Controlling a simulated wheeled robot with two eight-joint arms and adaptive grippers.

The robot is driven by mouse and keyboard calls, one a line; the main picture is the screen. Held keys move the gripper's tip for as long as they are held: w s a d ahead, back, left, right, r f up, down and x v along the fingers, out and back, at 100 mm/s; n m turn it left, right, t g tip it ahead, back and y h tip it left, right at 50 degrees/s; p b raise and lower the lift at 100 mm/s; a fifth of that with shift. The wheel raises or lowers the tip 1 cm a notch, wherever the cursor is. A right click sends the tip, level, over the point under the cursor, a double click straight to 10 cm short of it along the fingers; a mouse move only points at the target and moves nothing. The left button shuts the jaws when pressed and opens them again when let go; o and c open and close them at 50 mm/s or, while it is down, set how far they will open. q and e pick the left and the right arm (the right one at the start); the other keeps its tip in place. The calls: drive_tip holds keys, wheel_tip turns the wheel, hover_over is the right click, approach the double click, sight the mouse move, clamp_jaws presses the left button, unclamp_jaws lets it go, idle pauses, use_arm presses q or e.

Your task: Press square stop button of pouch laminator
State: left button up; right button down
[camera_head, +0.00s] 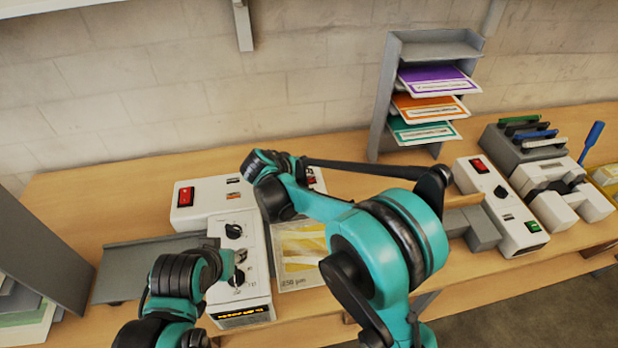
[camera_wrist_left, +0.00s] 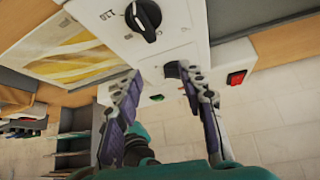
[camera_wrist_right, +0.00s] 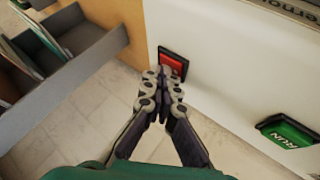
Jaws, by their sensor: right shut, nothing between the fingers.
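The white pouch laminator (camera_head: 256,232) stands on the bench at left, with dark knobs and a lit display. In the right wrist view, a red square button (camera_wrist_right: 173,61) in a black frame sits on a white panel, with a green RUN button (camera_wrist_right: 287,132) to its right. My right gripper (camera_wrist_right: 160,72) is shut and empty. Its fingertips overlap the red button's lower left edge; I cannot tell whether they touch. In the head view, my right arm hides part of the laminator. My left gripper (camera_wrist_left: 157,75) is open and empty before a dark knob (camera_wrist_left: 143,18).
A red rocker switch (camera_head: 186,196) is on the laminator's left rear. A yellow-patterned pouch (camera_head: 300,250) lies right of the controls. A grey rack (camera_head: 382,100) with colored packs stands behind. Another white machine (camera_head: 510,208) stands at right. A grey panel (camera_head: 35,240) is at left.

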use_arm(q)
drive_tip(key=shift+r+p, duration=0.5)
use_arm(e)
drive_tip(key=shift+r, duration=0.85)
drive_tip(key=shift+r+p, duration=1.6)
drive_tip(key=shift+r, duration=0.95)
use_arm(q)
wheel_tip(320, 180, up, 3)
drive_tip(key=shift+r, duration=0.1)
use_arm(e)
drive_tip(key=shift+f, duration=0.1)
